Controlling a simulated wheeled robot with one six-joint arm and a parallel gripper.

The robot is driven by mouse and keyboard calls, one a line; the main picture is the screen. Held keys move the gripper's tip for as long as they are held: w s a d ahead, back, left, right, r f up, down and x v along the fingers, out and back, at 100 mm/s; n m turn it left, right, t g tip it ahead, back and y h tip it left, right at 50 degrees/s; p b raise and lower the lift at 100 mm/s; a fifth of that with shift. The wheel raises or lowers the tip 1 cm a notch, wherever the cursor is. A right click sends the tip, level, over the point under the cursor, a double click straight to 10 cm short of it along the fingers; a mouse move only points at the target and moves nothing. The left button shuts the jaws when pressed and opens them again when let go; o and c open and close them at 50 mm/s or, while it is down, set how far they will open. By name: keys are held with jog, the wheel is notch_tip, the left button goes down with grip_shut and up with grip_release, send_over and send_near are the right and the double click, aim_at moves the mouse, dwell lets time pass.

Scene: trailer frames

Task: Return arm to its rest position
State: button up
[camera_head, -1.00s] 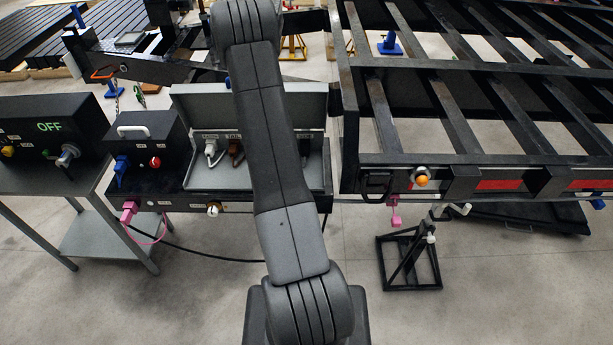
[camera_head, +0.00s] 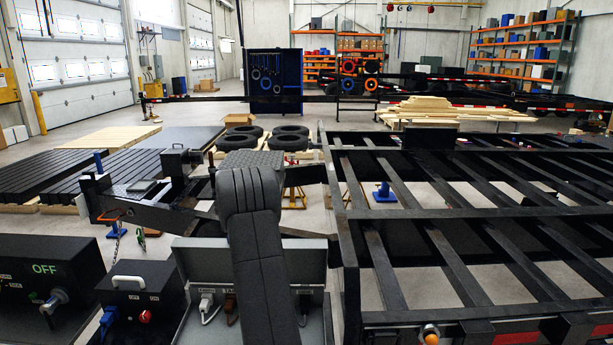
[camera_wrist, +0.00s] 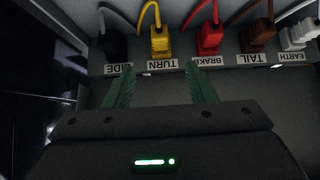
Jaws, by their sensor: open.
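My gripper (camera_wrist: 162,80) shows in the wrist view with its two green fingers apart and nothing between them. The fingers point at a row of plugs with upside-down labels: a black one, a yellow TURN plug (camera_wrist: 160,42), a red BRAKE plug (camera_wrist: 209,38), a brown TAIL plug (camera_wrist: 258,36) and a white EARTH plug (camera_wrist: 297,37). I see no finger touching a plug. In the head view my dark grey arm rises in front of the open grey box (camera_head: 309,254), and my gripper is hidden behind it.
A black trailer frame (camera_head: 440,212) fills the right. A black box with a white handle (camera_head: 128,281) and an OFF panel (camera_head: 45,268) stand at left. A dark tongue-like beam (camera_head: 150,203) lies behind. Tires (camera_head: 289,137) and shelving are farther back.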

jog(key=p+x, duration=0.2)
jog(key=x, duration=1)
jog(key=shift+w+f, duration=0.1)
jog(key=shift+w, duration=0.05)
